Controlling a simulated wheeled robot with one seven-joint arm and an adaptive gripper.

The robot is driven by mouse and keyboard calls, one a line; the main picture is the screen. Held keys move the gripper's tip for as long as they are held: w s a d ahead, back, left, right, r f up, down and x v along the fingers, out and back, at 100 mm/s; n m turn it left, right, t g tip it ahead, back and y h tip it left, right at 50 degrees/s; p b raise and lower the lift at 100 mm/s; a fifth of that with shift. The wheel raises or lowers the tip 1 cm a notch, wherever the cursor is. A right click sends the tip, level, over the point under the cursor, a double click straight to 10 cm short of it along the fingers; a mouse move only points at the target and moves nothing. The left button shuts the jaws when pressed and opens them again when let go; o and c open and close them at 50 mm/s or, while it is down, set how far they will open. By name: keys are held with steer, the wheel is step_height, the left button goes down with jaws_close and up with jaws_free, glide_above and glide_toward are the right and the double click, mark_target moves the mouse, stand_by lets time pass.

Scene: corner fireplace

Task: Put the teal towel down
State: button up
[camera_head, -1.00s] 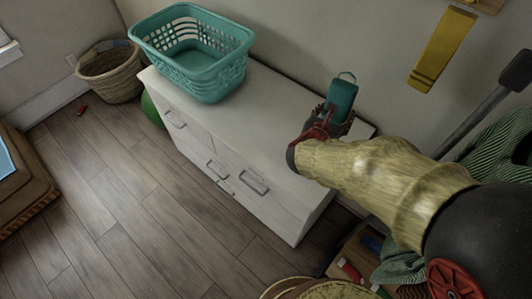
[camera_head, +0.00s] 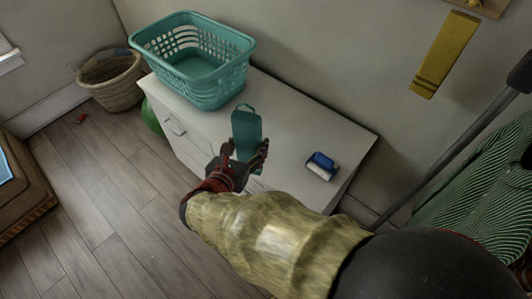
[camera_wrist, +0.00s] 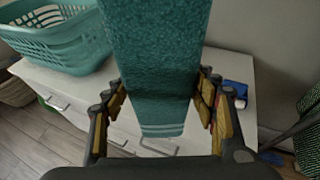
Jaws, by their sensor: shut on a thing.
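The teal towel (camera_head: 246,132) is held upright in my gripper (camera_head: 242,158), over the front part of the white dresser top. It also shows in the wrist view (camera_wrist: 155,65), hanging between the two fingers, with pale stripes near its lower end. My gripper (camera_wrist: 160,110) is shut on the towel. In the head view a loop shows at the towel's top. The fingers hide part of the towel's lower end in the head view. I cannot tell whether the towel touches the dresser.
The white dresser (camera_head: 290,125) has clear top to the right of the towel. A teal laundry basket (camera_head: 205,85) stands on its left end. A blue and white brush-like item (camera_head: 322,165) lies near its right end. A yellow towel (camera_head: 445,55) hangs on the wall.

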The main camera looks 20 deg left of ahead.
steer(key=w+f+b, duration=0.6)
steer(key=w+f, duration=0.6)
steer(key=w, duration=0.1)
steer(key=shift+w+a+f, duration=0.15)
steer(key=shift+a+f, duration=0.2)
steer(key=shift+f, duration=0.1)
steer(key=o, duration=1.4)
steer(key=p+v, duration=0.3)
steer(key=v, duration=0.9)
